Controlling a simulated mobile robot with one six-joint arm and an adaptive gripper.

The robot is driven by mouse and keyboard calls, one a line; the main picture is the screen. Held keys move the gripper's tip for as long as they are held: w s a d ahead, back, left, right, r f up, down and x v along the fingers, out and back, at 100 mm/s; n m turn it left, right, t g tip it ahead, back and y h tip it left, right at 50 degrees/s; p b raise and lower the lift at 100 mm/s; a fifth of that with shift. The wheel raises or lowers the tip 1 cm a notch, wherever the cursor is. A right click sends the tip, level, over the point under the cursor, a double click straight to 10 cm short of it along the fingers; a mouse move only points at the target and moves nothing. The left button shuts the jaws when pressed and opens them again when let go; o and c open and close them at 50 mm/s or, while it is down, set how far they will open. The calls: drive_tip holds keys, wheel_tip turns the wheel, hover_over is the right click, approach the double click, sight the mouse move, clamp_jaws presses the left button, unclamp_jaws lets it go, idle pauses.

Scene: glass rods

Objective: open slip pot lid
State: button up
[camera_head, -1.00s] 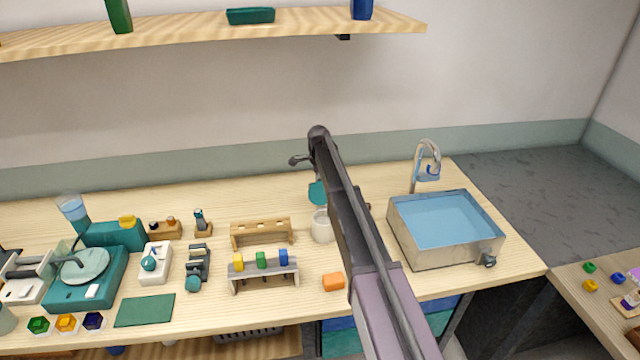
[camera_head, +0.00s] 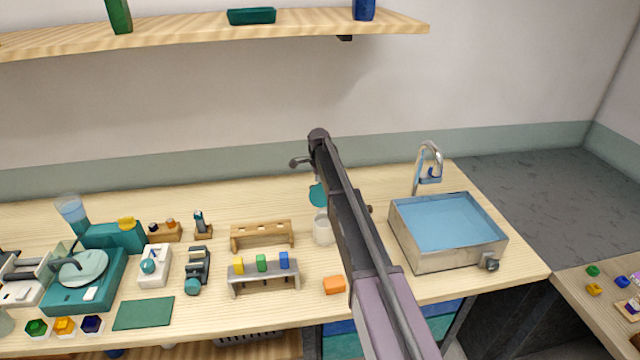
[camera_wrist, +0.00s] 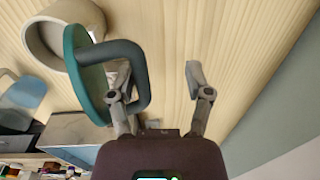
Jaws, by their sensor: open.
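The slip pot is a whitish round pot (camera_head: 322,230) on the bench, left of my arm. Its teal lid (camera_head: 318,194) is up on edge at the pot's back side, off the opening. In the wrist view the pot (camera_wrist: 42,42) is at upper left with its hollow inside showing, and the lid (camera_wrist: 84,68) stands steeply tilted at its rim. A dark loop handle (camera_wrist: 136,62) sticks out from the lid. My gripper (camera_wrist: 157,76) is open. Its left finger appears within or beside the handle loop; its right finger is clear. In the head view my arm hides the gripper.
A metal basin of water (camera_head: 448,228) with a tap (camera_head: 430,165) stands right of my arm. An orange block (camera_head: 334,285), a wooden rack (camera_head: 262,234) and a rack with coloured blocks (camera_head: 263,274) are near the pot. A shelf (camera_head: 200,32) hangs above.

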drive_tip(key=shift+w, duration=0.15)
drive_tip(key=shift+w, duration=0.2)
drive_tip(key=shift+w+a, duration=0.1)
drive_tip(key=shift+w, duration=0.95)
drive_tip(key=shift+o, duration=0.7)
drive_tip(key=shift+w+r, duration=0.15)
drive_tip(key=shift+w, duration=0.35)
drive_tip(key=shift+w+a, duration=0.1)
drive_tip(key=shift+w, duration=0.65)
drive_tip(key=shift+r, duration=0.4)
drive_tip(key=w+f, duration=0.2)
drive_tip(key=shift+w+a+f, duration=0.1)
drive_tip(key=shift+w+f, duration=0.05)
drive_tip(key=shift+w, duration=0.15)
drive_tip(key=shift+c, duration=0.7)
drive_tip(key=w+b, duration=0.1)
drive_tip(key=w, duration=0.7)
drive_tip(key=shift+a, duration=0.35)
